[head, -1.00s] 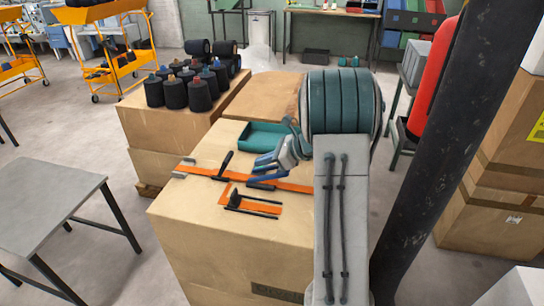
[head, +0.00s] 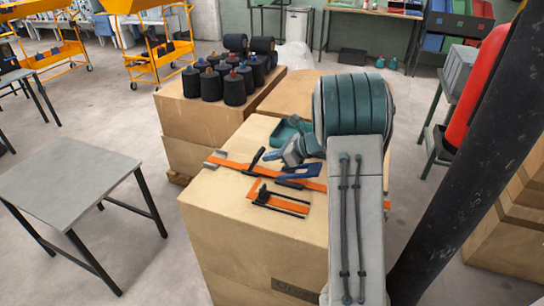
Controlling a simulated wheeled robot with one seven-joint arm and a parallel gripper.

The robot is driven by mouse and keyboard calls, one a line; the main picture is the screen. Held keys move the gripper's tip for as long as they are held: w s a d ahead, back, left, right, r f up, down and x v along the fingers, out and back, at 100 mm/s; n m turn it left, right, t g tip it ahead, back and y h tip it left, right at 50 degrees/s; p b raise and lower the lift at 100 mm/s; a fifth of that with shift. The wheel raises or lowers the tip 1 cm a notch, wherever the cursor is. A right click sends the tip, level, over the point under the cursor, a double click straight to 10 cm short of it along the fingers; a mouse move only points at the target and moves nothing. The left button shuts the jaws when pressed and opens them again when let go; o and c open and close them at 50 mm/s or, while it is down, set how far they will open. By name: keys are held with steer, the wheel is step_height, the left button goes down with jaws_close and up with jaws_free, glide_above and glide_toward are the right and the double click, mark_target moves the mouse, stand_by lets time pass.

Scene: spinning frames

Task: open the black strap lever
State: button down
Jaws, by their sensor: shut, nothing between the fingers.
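A black strap lever (head: 256,159) stands up at a tilt from the orange strap (head: 232,164), which lies across the top of the near cardboard box (head: 236,232). I cannot tell whether the fingers touch the strap. A second black piece (head: 289,184) lies on the strap below the fingers.
An orange piece with black bars (head: 277,201) lies in front of the strap. A teal tray (head: 283,131) sits behind my gripper, partly hidden. Several black cones (head: 210,86) stand on a box behind. A grey table (head: 65,192) stands left, with open floor between.

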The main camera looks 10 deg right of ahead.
mark_target(258, 153)
steer(key=shift+r, duration=0.15)
steer(key=shift+w+a+r+h+p, duration=0.1)
steer(key=shift+a+h+p, duration=0.15)
steer(key=shift+p, duration=0.5)
steer(key=shift+w+r+g+h+p, duration=0.1)
steer(key=shift+r+g+h+p, duration=0.15)
steer(key=shift+p, duration=0.4)
steer(key=w+a+r+g+h+p, duration=0.1)
steer(key=h+p, duration=0.1)
steer(key=p, duration=0.3)
steer(key=w+a+r+g+h+p, duration=0.1)
steer(key=a+p, duration=0.1)
steer(key=p, duration=0.4)
steer(key=shift+r+g+h+p, duration=0.1)
steer(key=shift+g+h+p, duration=0.2)
steer(key=shift+g+h, duration=0.1)
steer(key=shift+w+a+f+p, duration=0.15)
steer(key=shift+w+a+p, duration=0.45)
steer(key=shift+a, duration=0.4)
steer(key=shift+w+a+f+p, duration=0.1)
steer(key=shift+w+a+p, duration=0.3)
steer(key=shift+w+a, duration=0.45)
steer(key=shift+s+a, duration=0.1)
steer(key=shift+a, duration=0.15)
